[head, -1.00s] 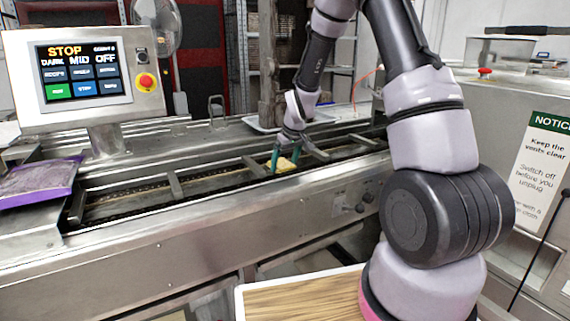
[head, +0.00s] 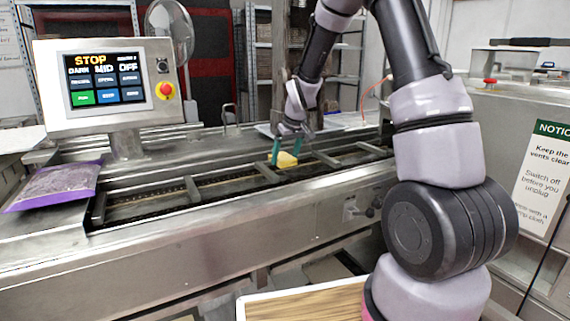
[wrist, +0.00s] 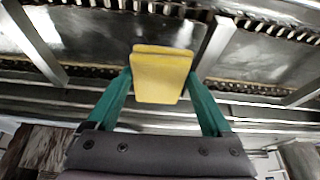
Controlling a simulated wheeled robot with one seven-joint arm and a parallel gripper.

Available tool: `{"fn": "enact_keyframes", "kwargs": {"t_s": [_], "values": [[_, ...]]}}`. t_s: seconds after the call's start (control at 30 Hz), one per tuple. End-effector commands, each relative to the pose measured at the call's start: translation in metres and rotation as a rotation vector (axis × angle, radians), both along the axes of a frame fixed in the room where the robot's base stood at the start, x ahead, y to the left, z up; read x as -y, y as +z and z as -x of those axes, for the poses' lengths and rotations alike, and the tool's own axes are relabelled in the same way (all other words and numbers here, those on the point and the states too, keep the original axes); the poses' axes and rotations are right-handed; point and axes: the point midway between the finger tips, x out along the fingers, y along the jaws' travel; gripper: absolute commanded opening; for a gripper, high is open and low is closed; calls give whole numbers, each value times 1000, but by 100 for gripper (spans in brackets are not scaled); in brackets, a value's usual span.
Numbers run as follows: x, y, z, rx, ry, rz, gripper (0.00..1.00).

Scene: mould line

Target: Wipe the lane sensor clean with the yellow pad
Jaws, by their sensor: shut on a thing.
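My gripper (head: 287,157) has green fingers and is over the machine's lane in the head view. It is shut on the yellow pad (head: 287,160). In the wrist view the yellow pad (wrist: 162,75) sits between the two green fingertips (wrist: 160,80), with the lane's bars and chain behind it. I cannot tell whether the pad touches the lane. I cannot make out the lane sensor in either view.
The lane (head: 160,202) has crossbars and chains along it. A control panel (head: 108,82) reading STOP, DARK, MID and OFF stands at the left. A purple bag (head: 58,185) lies at the lane's left end. A wooden-topped board (head: 300,303) is at the front.

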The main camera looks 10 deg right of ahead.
Motion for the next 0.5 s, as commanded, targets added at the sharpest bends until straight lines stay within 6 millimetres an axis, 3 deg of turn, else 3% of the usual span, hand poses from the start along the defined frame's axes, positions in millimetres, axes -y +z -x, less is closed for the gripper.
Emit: {"fn": "enact_keyframes", "kwargs": {"t_s": [0.23,0.5], "values": [[0,22,0,3,-2,-1,40],[0,26,0,0,-2,0,40]]}}
